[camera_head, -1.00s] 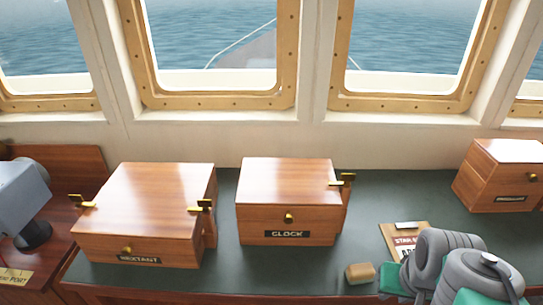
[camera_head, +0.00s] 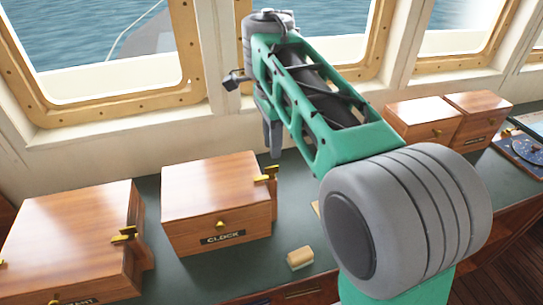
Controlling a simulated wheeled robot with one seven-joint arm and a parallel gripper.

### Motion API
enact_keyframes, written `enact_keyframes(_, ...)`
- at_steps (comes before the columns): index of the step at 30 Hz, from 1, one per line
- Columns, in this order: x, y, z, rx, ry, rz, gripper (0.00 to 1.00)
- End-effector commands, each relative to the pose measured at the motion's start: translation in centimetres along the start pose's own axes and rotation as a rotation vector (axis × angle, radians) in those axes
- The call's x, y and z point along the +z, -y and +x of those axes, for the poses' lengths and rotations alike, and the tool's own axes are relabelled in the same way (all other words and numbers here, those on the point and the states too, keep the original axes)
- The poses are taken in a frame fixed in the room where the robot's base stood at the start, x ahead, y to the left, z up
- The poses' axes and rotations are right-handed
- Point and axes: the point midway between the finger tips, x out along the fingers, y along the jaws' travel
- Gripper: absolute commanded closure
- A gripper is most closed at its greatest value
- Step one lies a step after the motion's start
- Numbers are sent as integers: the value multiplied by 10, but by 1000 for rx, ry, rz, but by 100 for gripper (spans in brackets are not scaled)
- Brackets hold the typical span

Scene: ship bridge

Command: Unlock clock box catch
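The clock box (camera_head: 205,190) is a closed wooden box with a dark CLOCK label (camera_head: 222,238) and a small brass knob on its front. Its brass catch (camera_head: 267,173) sticks out at the right side near the top edge. My gripper (camera_head: 273,150) points down above and behind the catch in the picture, apparently apart from it. Only a grey finger part shows, and its opening cannot be made out. My green and grey arm reaches across the right half of the view.
The sextant box (camera_head: 75,235), with its own brass catch (camera_head: 124,235), stands to the left. A small wooden block (camera_head: 300,258) lies on the green counter at the front. Two more wooden boxes (camera_head: 422,120) stand behind my arm at right. Windows rise close behind the counter.

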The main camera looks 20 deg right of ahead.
Motion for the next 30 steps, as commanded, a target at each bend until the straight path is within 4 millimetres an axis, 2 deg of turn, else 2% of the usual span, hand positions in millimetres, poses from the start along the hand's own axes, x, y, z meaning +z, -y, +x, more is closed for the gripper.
enact_keyframes(2, 2, 4, -2, 6, 9, 56, 73)
enact_keyframes(4, 2, 4, 7, 8, 11, 71, 73)
enact_keyframes(12, 0, 4, 58, 4, 10, 70, 73)
enact_keyframes(15, 0, 4, 69, 4, 10, 70, 73)
enact_keyframes(26, 0, 4, 72, 3, 10, 68, 73)
enact_keyframes(30, 0, 4, 72, 3, 10, 67, 85)
